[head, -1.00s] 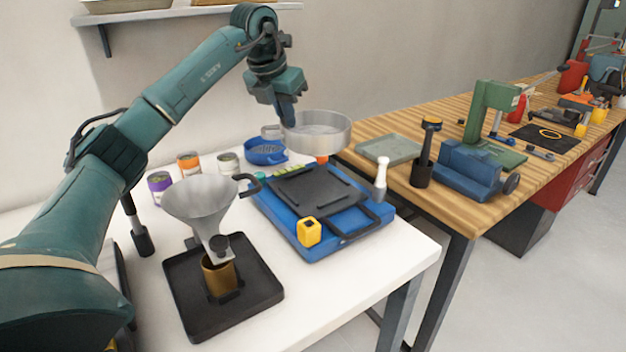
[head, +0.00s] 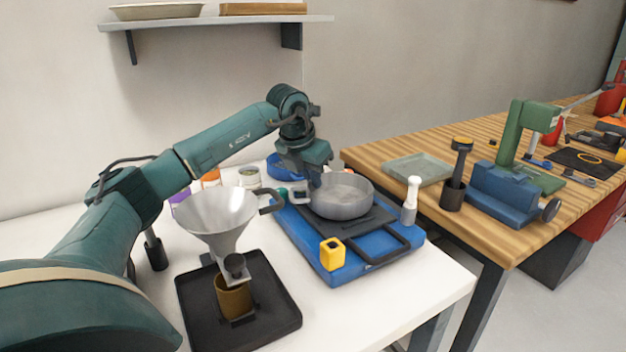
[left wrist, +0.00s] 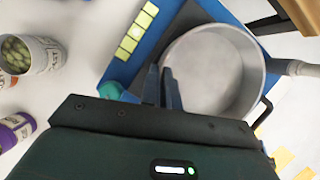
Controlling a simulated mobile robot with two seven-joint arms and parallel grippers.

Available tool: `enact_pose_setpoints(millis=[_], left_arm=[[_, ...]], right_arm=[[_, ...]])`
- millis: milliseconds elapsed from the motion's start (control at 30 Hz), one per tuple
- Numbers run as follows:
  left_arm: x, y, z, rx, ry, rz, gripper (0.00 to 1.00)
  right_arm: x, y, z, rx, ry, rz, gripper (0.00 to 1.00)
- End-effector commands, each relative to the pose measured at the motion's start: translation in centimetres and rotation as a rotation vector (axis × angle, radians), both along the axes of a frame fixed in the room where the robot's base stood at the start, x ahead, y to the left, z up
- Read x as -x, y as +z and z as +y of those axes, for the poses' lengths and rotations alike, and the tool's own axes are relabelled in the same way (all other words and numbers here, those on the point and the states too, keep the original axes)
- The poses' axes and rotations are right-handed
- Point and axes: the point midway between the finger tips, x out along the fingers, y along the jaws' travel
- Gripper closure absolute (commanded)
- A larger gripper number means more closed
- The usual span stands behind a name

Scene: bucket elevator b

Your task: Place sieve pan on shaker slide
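The sieve pan (head: 345,197) is a round, shallow grey metal pan. It is level over the black slide plate (head: 372,228) of the blue shaker (head: 330,262), toward its back part; I cannot tell whether it rests on the plate or hangs just above. My left gripper (head: 313,183) is at the pan's left rim, its fingers close together and seemingly shut on it. In the left wrist view the fingers (left wrist: 166,85) meet the left wall of the pan (left wrist: 215,72). The fingertips are partly hidden. My right gripper is not in view.
A funnel (head: 217,215) on a black tray (head: 270,322) stands left of the shaker. A yellow block (head: 332,254) sits at the shaker's front corner and a white-handled tool (head: 411,195) at its right. Jars and a blue dish (head: 277,165) stand behind.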

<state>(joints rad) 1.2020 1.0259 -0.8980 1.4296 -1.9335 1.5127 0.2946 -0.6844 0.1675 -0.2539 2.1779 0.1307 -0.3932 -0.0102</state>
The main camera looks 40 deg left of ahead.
Motion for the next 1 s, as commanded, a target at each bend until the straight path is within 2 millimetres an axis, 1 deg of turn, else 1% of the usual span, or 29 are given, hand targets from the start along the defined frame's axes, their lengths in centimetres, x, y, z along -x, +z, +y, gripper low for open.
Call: enact_pose_setpoints(millis=[67,333,367,400,600,833,933,1000], left_arm=[[0.0,-0.5,0.0,0.0,0.0,-0.002,1.0],[0.0,-0.6,0.0,0.0,0.0,-0.003,1.0],[0.0,-0.6,0.0,0.0,0.0,-0.002,0.94],[0.0,-0.6,0.0,0.0,0.0,-0.002,0.91],[0.0,-0.6,0.0,0.0,0.0,-0.002,0.75],[0.0,-0.5,0.0,0.0,0.0,-0.002,0.75],[0.1,0.1,0.0,0.001,0.0,-0.005,0.75],[0.4,0.9,0.0,0.0,0.0,-0.005,0.75]], right_arm=[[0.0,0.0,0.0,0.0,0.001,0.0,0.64],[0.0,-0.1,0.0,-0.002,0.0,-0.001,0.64],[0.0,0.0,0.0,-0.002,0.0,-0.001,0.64],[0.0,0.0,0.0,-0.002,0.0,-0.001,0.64],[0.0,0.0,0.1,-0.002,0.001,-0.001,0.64],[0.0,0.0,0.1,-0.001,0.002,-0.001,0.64],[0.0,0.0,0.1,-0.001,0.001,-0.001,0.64],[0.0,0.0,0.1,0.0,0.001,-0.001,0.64]])
